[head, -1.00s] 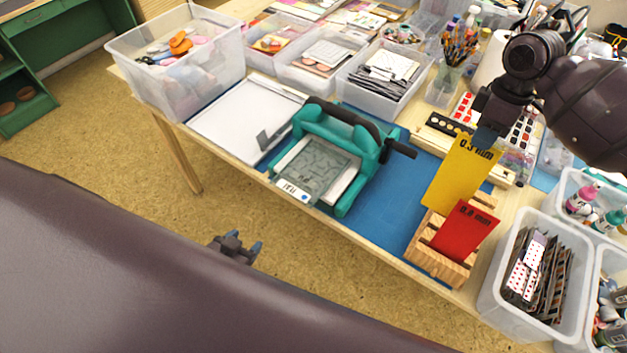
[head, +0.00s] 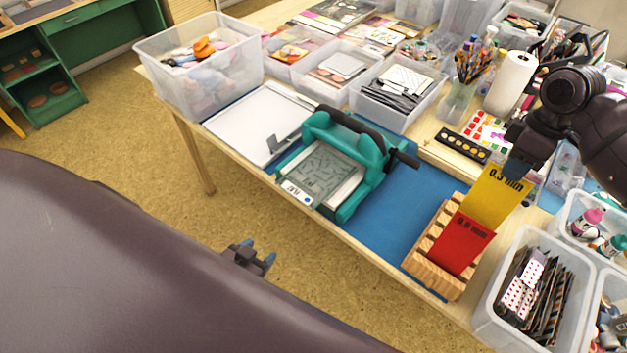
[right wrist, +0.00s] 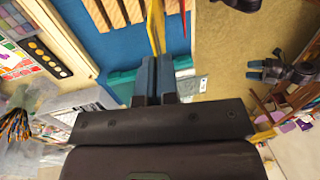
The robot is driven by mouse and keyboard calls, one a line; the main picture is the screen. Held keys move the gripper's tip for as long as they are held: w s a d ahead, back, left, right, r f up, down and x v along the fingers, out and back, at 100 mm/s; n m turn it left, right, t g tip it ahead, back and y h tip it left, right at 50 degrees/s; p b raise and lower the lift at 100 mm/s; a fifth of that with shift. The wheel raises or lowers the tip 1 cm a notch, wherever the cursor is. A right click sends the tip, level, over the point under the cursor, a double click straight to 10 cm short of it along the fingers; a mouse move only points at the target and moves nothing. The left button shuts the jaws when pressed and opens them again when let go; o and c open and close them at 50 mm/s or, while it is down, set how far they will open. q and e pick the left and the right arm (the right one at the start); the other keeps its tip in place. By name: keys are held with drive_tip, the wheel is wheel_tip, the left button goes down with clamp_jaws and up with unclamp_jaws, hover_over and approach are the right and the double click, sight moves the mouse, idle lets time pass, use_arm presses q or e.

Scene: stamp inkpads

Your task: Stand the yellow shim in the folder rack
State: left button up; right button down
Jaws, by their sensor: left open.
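The yellow shim (head: 500,190), marked 0.3 mm, is upright and slightly tilted at the wooden folder rack (head: 432,275). My right gripper (head: 517,166) is shut on its top edge. The red shim (head: 461,241) stands in the rack and hides the yellow shim's lower end in the head view, so I cannot tell whether it is in a slot. In the right wrist view, the yellow shim (right wrist: 156,28) is nearly edge-on between my fingers, beside the red shim (right wrist: 184,20) and the rack slats (right wrist: 122,10). My left gripper (head: 260,255) is open and empty, away from the table.
A teal press (head: 345,160) stands left of the rack on a blue mat (head: 395,225). A clear bin of cards (head: 485,315) is close to the rack's right. Paint sets (head: 463,146) lie behind. Some blue mat between press and rack is bare.

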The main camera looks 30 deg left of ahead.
sight(500, 189)
drive_tip(key=shift+f, duration=0.15)
drive_tip(key=shift+s+a+f, duration=0.1)
drive_tip(key=shift+s+f, duration=0.15)
drive_tip(key=shift+f, duration=1.35)
drive_tip(key=shift+s+f, duration=0.2)
drive_tip(key=shift+f, duration=1.45)
drive_tip(key=shift+s+a+f, duration=0.1)
drive_tip(key=shift+s+f, duration=0.15)
drive_tip(key=shift+f, duration=1.35)
drive_tip(key=c, duration=1.3)
unclamp_jaws()
drive_tip(key=shift+d, duration=0.1)
drive_tip(key=shift+w+r, duration=0.2)
drive_tip(key=shift+r, duration=1.05)
drive_tip(key=shift+w+r, duration=0.15)
drive_tip(key=shift+r, duration=1.05)
